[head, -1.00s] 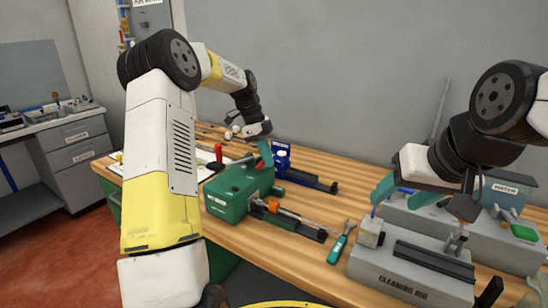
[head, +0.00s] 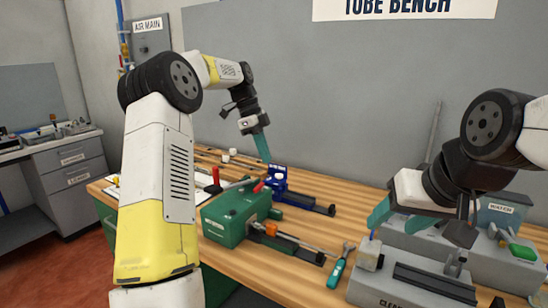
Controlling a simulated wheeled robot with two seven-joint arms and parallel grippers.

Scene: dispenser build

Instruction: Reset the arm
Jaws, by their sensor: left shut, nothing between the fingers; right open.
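My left gripper (head: 262,148) hangs over the far side of the bench, its teal fingers together and pointing down. The tips appear just above or behind the blue device (head: 278,183); I cannot tell whether they touch it. Nothing shows between them. My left arm's yellow and white links fill the left foreground and hide part of the bench. My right gripper (head: 398,218) is at the right, its teal fingers spread apart and empty.
A green machine (head: 228,217) with a red-knobbed lever and an orange-tipped rod stands mid-bench. A teal-handled wrench (head: 337,272) lies between it and the rig. A grey unit with a green piece (head: 522,252) is at the right. Bare wooden bench (head: 335,195) shows behind the wrench.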

